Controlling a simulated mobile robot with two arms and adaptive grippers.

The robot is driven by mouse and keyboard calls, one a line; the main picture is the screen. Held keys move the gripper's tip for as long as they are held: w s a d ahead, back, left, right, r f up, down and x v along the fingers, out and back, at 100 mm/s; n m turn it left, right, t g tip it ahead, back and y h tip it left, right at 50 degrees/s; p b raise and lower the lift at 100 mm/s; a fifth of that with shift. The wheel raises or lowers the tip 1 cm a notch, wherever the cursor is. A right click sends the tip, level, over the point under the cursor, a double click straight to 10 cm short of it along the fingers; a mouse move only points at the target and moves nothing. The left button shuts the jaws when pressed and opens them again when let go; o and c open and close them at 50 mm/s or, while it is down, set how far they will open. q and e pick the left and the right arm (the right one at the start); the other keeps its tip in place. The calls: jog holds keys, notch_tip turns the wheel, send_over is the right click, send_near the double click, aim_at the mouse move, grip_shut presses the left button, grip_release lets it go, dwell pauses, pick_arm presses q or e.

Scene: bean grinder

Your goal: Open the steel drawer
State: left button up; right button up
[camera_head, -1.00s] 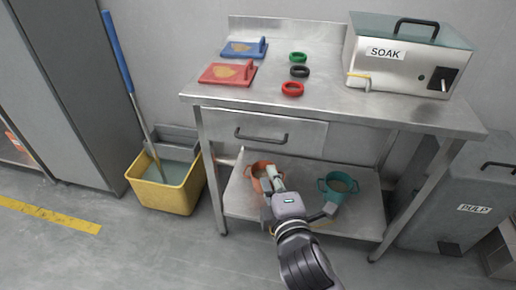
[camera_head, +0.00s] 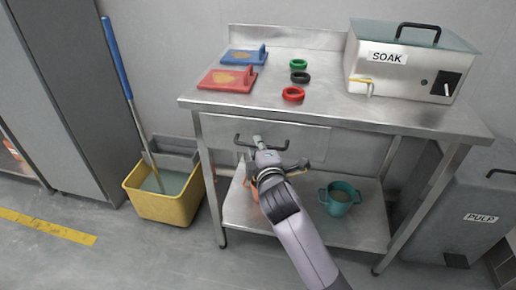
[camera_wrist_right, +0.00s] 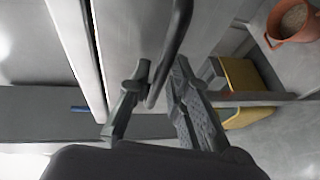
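The steel drawer (camera_head: 310,143) sits under the steel table's top and looks shut in the head view. Its dark bar handle (camera_head: 238,139) runs across the front, partly hidden by my right gripper (camera_head: 258,143). In the right wrist view, the handle (camera_wrist_right: 178,40) passes between the two fingers of my right gripper (camera_wrist_right: 160,82). The fingers are apart, one on each side of the bar; a gap shows beside the right finger. Firm contact cannot be told. My left gripper is not in view.
On the table (camera_head: 330,105) are blue and red boards, several rings and the SOAK box (camera_head: 405,65). The lower shelf (camera_head: 240,205) holds a teal pot (camera_head: 339,198) and an orange pot (camera_wrist_right: 293,20). A yellow mop bucket (camera_head: 165,203) stands left; a PULP bin (camera_head: 460,190) right.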

jog(key=shift+w+a, duration=0.1)
jog(key=shift+w, duration=0.3)
jog(key=shift+c, duration=0.2)
grip_shut()
dwell(0.3)
